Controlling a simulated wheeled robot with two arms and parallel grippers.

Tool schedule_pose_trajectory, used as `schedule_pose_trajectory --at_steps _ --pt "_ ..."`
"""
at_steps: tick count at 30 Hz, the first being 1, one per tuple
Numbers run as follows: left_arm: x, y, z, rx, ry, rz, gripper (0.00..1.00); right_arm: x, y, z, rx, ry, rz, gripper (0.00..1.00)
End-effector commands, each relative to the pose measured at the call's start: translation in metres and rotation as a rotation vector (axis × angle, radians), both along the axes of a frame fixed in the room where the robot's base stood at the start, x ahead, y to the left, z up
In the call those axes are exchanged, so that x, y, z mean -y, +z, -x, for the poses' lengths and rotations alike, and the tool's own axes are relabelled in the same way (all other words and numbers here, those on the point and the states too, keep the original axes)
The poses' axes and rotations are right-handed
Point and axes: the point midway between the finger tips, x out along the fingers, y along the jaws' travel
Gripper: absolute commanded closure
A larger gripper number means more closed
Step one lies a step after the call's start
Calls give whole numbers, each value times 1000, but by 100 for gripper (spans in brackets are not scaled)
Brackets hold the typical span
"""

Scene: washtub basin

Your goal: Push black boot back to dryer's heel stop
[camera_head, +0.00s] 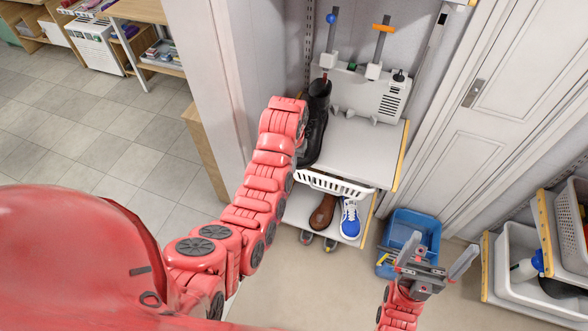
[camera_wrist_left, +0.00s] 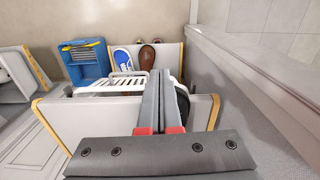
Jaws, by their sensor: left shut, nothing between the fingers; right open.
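The black boot (camera_head: 317,112) stands on the upper white shelf, at its left side, below the white dryer (camera_head: 365,92). The dryer has one post with a blue knob (camera_head: 331,18) and one with an orange top (camera_head: 382,27). I cannot make out the heel stop for certain. My left arm's end is beside the boot's left side and hides part of it; its gripper is hidden in the head view. In the left wrist view, my left gripper (camera_wrist_left: 167,80) is shut and empty, with a dark edge of the boot (camera_wrist_left: 181,97) just right of its fingers. My right gripper (camera_head: 440,250) is open and empty, low at right.
A white basket (camera_head: 335,184) hangs below the upper shelf. A brown shoe (camera_head: 323,211) and a blue shoe (camera_head: 350,218) lie on the lower shelf (camera_head: 297,206). A blue bin (camera_head: 412,224) stands right of it. A wall (camera_head: 213,80) is close at left.

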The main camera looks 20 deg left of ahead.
Motion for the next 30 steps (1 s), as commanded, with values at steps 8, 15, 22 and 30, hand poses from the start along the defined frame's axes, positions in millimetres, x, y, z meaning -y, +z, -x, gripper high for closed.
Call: schedule_pose_trajectory --at_steps 8,15,22,30 --pt "0 -60 -1 4 0 -2 100 0 -57 0 0 0 0 0" --pt "0 -100 0 1 0 0 100 0 -72 0 0 0 0 0" --pt "-1 -90 -22 7 0 -1 100 0 -55 0 0 0 0 0" --pt "-1 -93 -37 5 0 -1 100 0 -51 0 0 0 0 0"
